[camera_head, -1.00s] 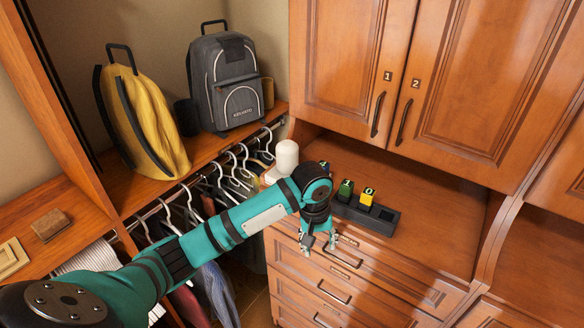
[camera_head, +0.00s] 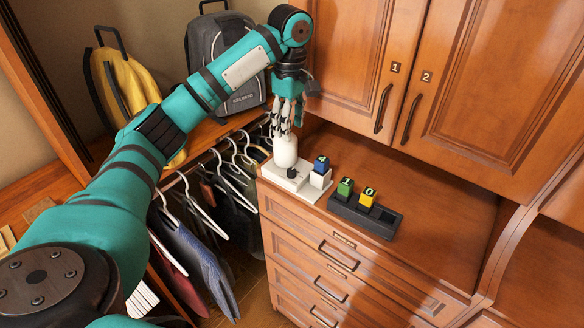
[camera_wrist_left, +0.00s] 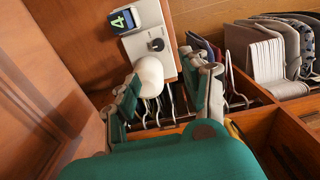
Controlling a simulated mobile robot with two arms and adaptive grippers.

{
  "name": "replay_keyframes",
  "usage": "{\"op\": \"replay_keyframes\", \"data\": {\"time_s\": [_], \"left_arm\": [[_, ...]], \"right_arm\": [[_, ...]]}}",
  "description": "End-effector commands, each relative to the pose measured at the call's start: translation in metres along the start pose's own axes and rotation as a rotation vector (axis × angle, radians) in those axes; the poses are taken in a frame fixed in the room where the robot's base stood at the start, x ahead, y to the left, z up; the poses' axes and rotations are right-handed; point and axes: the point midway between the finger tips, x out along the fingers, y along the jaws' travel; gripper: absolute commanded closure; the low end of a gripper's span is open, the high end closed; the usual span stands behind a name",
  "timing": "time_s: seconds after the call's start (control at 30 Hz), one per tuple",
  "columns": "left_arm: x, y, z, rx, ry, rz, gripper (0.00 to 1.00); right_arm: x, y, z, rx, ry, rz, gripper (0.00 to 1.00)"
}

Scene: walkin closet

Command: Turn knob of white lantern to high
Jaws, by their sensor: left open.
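The white lantern (camera_head: 285,151) stands on a white base (camera_head: 278,176) at the left end of the dresser top. A dark knob (camera_head: 292,173) sits on the front of that base; it also shows in the left wrist view (camera_wrist_left: 156,45). My left gripper (camera_head: 285,133) points down over the lantern's rounded top with its fingers spread. In the left wrist view the lantern's white dome (camera_wrist_left: 150,76) lies between the open fingers; I cannot tell whether they touch it. The knob is apart from the fingers. My right gripper is not in view.
A blue block marked 4 (camera_head: 321,164) sits on a white stand right of the knob. A dark tray (camera_head: 387,220) holds a green block (camera_head: 345,187) and a yellow block (camera_head: 367,197). Hangers with clothes (camera_head: 215,185) hang left. Cabinet doors (camera_head: 440,80) rise behind the dresser.

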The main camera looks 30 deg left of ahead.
Motion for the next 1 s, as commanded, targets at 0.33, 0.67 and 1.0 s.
{"op": "replay_keyframes", "data": {"time_s": [0.33,0.67,1.0], "left_arm": [[0.077,-0.001,0.001,0.002,0.0,-0.004,0.53],[0.13,0.0,0.001,0.002,0.0,-0.001,0.53],[0.142,0.001,0.001,0.003,0.0,0.002,0.53]], "right_arm": [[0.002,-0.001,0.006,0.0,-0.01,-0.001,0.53],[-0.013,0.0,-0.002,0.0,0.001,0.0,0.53],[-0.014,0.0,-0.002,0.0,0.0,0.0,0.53]]}}
